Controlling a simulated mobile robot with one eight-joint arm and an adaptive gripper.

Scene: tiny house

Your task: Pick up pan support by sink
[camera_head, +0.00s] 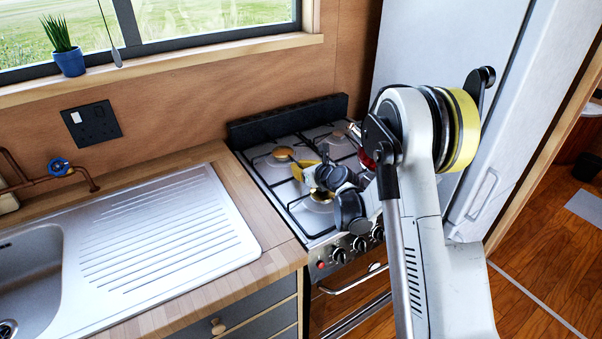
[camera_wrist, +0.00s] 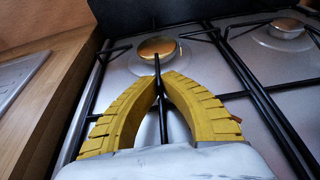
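The pan support by the sink (camera_head: 267,186) is a black wire grate on the left half of the hob. In the wrist view one of its thin prongs (camera_wrist: 157,64) runs towards a brass-coloured burner cap and passes between my fingertips. My gripper (camera_head: 303,172) is low over the left side of the hob. Its two yellow ridged fingers (camera_wrist: 162,78) curve inward and their tips close around the prong. The grate appears still at hob level. My wrist and arm hide part of it in the head view.
The sink and ribbed steel drainer (camera_head: 160,235) are left of the hob (camera_head: 298,215), beyond a wooden worktop strip (camera_head: 262,222). A second pan support (camera_wrist: 262,98) lies to the right. A tall white fridge (camera_head: 445,60) stands close on the right.

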